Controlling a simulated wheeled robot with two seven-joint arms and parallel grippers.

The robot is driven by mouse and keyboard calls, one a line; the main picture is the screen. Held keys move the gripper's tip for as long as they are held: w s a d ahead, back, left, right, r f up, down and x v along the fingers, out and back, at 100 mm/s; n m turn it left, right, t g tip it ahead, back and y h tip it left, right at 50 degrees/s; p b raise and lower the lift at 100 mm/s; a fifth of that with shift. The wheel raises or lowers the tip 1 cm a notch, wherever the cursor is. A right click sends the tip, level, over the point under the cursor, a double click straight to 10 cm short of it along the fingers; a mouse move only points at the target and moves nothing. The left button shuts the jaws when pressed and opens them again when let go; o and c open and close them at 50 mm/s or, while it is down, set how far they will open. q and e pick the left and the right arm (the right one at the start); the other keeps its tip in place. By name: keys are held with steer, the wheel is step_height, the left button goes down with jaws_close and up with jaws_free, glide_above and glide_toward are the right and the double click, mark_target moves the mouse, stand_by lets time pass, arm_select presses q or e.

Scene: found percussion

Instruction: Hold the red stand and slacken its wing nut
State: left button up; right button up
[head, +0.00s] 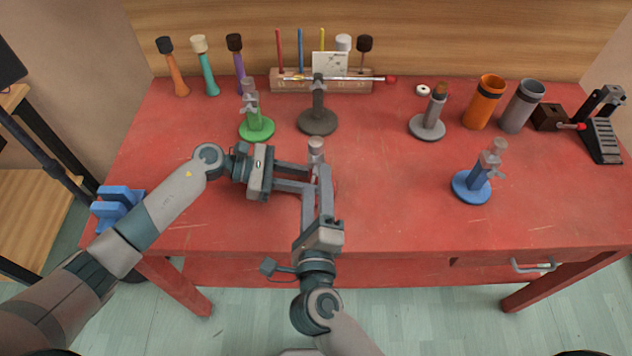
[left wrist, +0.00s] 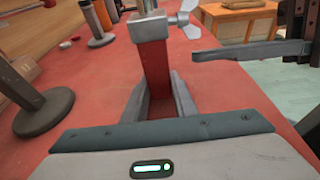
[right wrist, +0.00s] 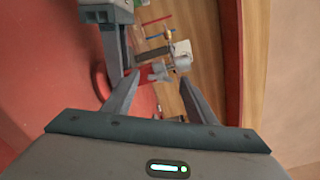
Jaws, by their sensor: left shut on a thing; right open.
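The red stand's red post (left wrist: 153,75) is upright between the fingers of my left gripper (left wrist: 158,100), which is shut on it. In the head view my left gripper (head: 311,182) and the right arm hide most of the stand; its grey top (head: 316,147) shows. The grey wing nut (left wrist: 188,22) sticks out from the collar near the post's top, on the side facing my right gripper. My right gripper (head: 319,180) is open. In the right wrist view its fingers (right wrist: 159,98) stand either side of the wing nut (right wrist: 160,71), with no clear contact.
A green stand (head: 257,127) and a dark stand (head: 318,120) stand behind, a grey stand (head: 428,127) and a blue stand (head: 472,187) to the right. Orange and grey cups (head: 486,103) stand at back right. The front right of the red table (head: 400,220) is clear.

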steer(key=s, duration=1.1)
arm_select(q)
steer(key=o, duration=0.9)
steer(key=v, duration=1.1)
steer(key=shift+a+r, duration=0.2)
steer(key=shift+a, duration=0.3)
steer(key=shift+r, duration=0.1)
arm_select(e)
steer(key=shift+r, duration=0.15)
